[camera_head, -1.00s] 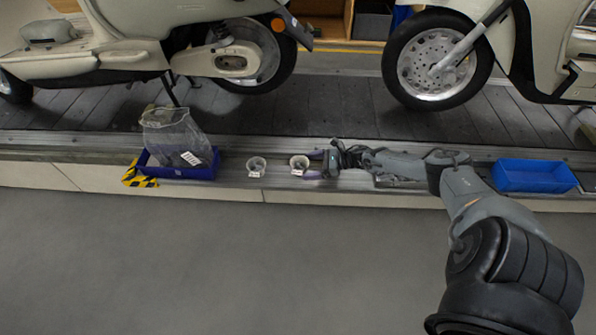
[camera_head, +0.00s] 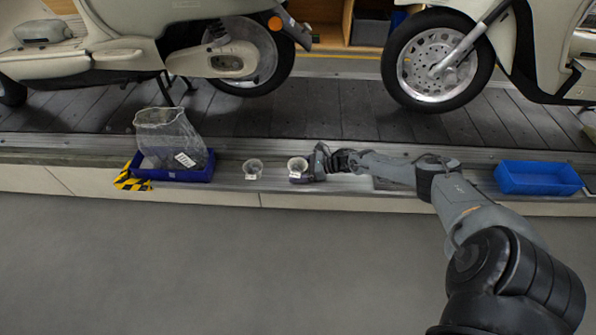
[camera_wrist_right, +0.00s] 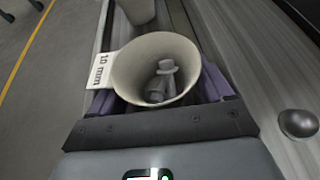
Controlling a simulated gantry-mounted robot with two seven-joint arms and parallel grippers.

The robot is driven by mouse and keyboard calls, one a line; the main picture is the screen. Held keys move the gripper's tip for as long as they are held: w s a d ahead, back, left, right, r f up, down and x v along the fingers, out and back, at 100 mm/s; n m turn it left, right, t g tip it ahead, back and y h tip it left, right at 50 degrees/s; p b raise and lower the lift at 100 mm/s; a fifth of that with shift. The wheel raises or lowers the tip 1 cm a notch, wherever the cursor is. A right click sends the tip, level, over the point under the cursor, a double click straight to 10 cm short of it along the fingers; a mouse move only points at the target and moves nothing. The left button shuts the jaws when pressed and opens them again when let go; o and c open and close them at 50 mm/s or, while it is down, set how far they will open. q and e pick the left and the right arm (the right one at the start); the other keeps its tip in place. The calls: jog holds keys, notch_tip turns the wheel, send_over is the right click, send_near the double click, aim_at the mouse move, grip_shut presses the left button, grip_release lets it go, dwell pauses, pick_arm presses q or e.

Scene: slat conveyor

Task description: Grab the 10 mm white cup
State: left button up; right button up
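The white cup with a "10 mm" label (camera_wrist_right: 158,72) stands on the ledge and holds a few grey metal parts. In the head view it is the right one of two cups (camera_head: 297,165). My right gripper (camera_head: 303,173) reaches it from the right. In the right wrist view its purple fingers (camera_wrist_right: 160,98) lie on both sides of the cup, showing outside its rim. They look open; the cup hides their tips and any contact. My left gripper is not in view.
A second white cup (camera_head: 253,168) stands just left, also partly in the wrist view (camera_wrist_right: 137,10). A dark blue tray (camera_head: 178,176) with a clear bag (camera_head: 170,138) is farther left. A blue bin (camera_head: 538,179) sits at right. Scooters stand on the conveyor behind.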

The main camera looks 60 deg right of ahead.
jog(key=c, duration=0.7)
jog(key=shift+r, duration=0.1)
